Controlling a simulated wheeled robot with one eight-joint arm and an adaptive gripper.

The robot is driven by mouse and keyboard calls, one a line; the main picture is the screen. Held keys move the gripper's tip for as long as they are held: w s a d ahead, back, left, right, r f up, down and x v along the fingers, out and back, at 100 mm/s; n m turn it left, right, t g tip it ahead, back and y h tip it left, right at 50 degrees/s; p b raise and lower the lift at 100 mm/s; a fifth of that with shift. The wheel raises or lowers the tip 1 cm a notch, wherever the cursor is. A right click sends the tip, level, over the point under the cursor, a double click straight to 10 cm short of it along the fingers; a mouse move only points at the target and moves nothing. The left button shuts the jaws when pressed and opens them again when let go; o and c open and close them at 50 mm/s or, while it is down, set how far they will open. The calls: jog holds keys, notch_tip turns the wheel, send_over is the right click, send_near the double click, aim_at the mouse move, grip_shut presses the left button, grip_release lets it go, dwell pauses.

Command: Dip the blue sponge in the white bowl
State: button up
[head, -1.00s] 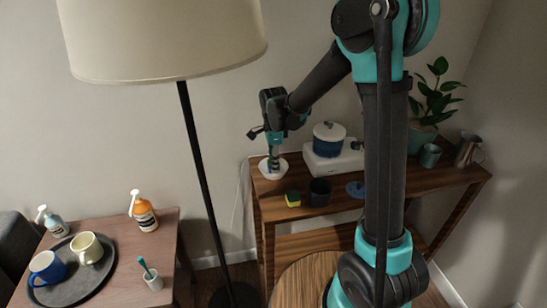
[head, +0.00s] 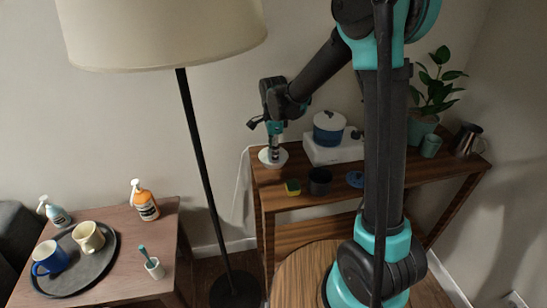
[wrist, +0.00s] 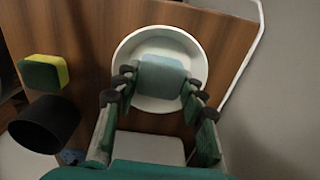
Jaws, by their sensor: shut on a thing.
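The white bowl (head: 265,159) stands at the left end of the wooden shelf table. In the wrist view the white bowl (wrist: 127,52) lies beyond my fingertips. The light blue sponge (wrist: 161,77) is between the fingers of my gripper (wrist: 158,88), which is shut on it. The sponge overlaps the bowl's inside in that view; I cannot tell whether it touches the bottom. In the head view my gripper (head: 274,151) points down over the bowl, and the sponge is too small to make out there.
A yellow and green sponge (head: 293,187) and a dark cup (head: 319,181) stand in front of the bowl on the wooden table (head: 277,202). A blue pot (head: 328,130) on a white stove (head: 335,152) is to the right. A floor lamp (head: 197,140) stands to the left.

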jog(key=shift+r, duration=2.9)
notch_tip(320, 180, up, 4)
dwell(0.6)
jog(key=shift+s, duration=0.1)
